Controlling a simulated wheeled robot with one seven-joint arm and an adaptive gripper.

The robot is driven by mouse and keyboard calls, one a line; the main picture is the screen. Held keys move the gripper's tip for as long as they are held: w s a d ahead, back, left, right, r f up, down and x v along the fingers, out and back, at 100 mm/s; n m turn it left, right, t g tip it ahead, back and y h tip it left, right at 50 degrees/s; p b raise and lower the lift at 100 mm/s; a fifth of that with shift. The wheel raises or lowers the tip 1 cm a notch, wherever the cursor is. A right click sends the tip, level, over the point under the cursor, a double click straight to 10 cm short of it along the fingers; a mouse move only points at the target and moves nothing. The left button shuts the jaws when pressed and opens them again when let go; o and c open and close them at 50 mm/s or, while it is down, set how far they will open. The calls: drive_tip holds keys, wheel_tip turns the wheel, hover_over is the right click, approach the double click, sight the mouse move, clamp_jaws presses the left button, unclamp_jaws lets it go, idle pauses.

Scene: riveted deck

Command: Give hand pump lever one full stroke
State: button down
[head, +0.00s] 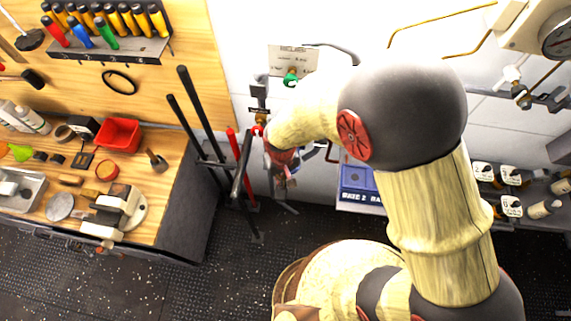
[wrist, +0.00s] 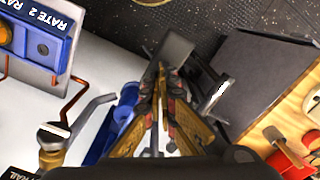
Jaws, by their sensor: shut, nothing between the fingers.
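My gripper (head: 284,180) points down close to the white wall in the head view. In the wrist view the gripper (wrist: 160,75) has its fingers together, with nothing held between them. A grey bar (wrist: 175,47) shows just past the fingertips; I cannot tell whether they touch it. A dark bar (head: 243,165) leans left of my gripper in the head view. I cannot tell which bar is the hand pump lever. A blue body (wrist: 112,132), perhaps of the pump, is left of the fingers and partly hidden.
Tall dark bars (head: 183,120) stand beside the workbench (head: 150,190). A blue panel (head: 357,180) marked RATE 2 is on the wall right of my gripper. Copper pipes (wrist: 73,105) and a grey bent handle (wrist: 92,108) are near it. Dark floor (head: 110,285) lies in front.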

drive_tip(key=shift+f+b, duration=3.4)
drive_tip(key=shift+f, duration=1.6)
wheel_tip(320, 180, up, 12)
drive_tip(key=p, duration=0.8)
drive_tip(key=shift+r, duration=0.2)
wheel_tip(320, 180, up, 5)
drive_tip(key=p, duration=0.3)
drive_tip(key=shift+p, duration=0.3)
